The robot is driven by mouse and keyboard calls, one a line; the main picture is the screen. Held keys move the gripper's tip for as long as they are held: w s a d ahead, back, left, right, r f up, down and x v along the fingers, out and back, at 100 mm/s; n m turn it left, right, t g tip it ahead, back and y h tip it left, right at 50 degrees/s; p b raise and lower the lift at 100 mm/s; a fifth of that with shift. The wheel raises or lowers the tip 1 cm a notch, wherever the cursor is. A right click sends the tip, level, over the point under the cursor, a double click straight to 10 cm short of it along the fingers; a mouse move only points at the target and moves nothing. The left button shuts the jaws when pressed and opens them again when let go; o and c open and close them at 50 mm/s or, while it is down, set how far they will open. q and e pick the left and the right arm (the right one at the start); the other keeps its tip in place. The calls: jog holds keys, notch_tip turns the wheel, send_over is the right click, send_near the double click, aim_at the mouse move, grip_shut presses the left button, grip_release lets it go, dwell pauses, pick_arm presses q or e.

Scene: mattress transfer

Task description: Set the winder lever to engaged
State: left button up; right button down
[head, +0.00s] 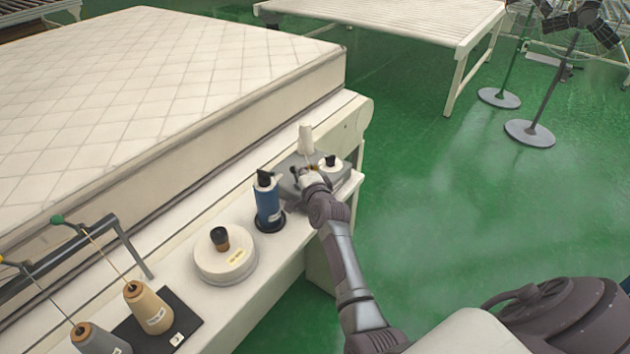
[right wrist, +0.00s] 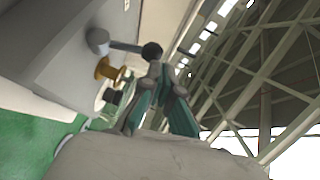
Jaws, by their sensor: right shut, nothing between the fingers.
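The winder (head: 288,163) is a grey box at the far end of the white shelf, beside the mattress. In the right wrist view its lever (right wrist: 125,46) runs from a grey round hub to a black ball knob (right wrist: 151,51). In the head view my arm and gripper hide the lever. My right gripper (head: 306,180) is at the winder's near side. In the right wrist view its shut, empty fingertips (right wrist: 157,70) lie right by the knob; I cannot tell whether they touch it. No engaged mark is readable. My left gripper is not in view.
A white cone (head: 306,138) stands behind the winder, and a small white disc with a black knob (head: 331,164) beside it. A brass spool (right wrist: 110,70) sits near the lever. A blue spool (head: 267,202), a white round tin (head: 226,262) and thread cones (head: 148,308) line the shelf.

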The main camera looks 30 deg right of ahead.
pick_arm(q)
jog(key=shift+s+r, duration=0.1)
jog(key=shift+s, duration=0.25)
pick_arm(e)
jog(key=shift+w+a+r, duration=0.15)
jog(key=shift+w+a, duration=0.15)
jog(key=shift+w, duration=0.3)
